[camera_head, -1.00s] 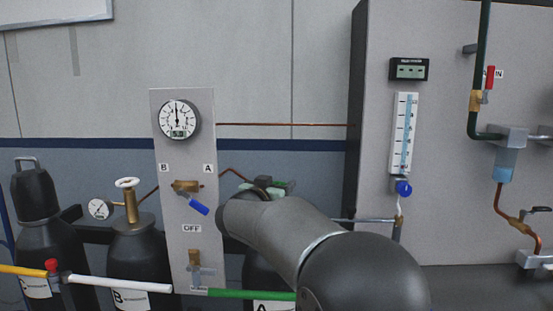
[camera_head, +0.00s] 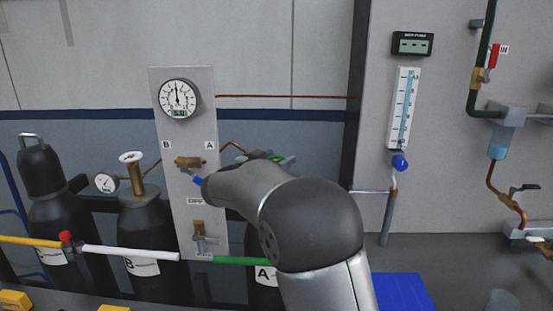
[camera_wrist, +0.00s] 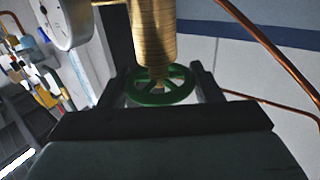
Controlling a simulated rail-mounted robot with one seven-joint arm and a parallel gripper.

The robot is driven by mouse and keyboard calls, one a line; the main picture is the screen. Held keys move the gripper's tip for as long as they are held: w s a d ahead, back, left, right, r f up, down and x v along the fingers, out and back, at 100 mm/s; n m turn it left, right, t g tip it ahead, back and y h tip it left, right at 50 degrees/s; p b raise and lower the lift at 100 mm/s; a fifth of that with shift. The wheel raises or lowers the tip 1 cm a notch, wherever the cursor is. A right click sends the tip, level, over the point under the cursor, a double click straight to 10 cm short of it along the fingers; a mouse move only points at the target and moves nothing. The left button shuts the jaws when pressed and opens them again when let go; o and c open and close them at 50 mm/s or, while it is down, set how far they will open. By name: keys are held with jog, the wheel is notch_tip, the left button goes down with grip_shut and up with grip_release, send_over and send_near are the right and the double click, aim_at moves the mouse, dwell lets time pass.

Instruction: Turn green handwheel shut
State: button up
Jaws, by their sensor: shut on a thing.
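The green handwheel (camera_wrist: 165,92) is in the middle of the wrist view, under an upright-looking brass valve body (camera_wrist: 153,40). My gripper (camera_wrist: 161,78) has one dark finger on each side of the wheel and is shut on its rim. The exact contact points are hard to see. In the head view a sliver of the green handwheel (camera_head: 284,160) shows behind my arm, above the cylinder marked A (camera_head: 264,274). My arm hides most of the wheel and cylinder A there.
A grey panel (camera_head: 228,185) with a gauge (camera_head: 179,98) and blue lever (camera_head: 199,180) stands left of my arm. Cylinder B (camera_head: 142,230) has a white handwheel (camera_head: 130,157). Copper pipes (camera_wrist: 270,45) run near the gripper. A blue mat (camera_head: 402,292) lies at lower right.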

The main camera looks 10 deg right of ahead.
jog(key=o, duration=1)
jog(key=shift+f, duration=0.15)
jog(key=shift+b+v, duration=0.45)
jog(key=shift+v, duration=3.3)
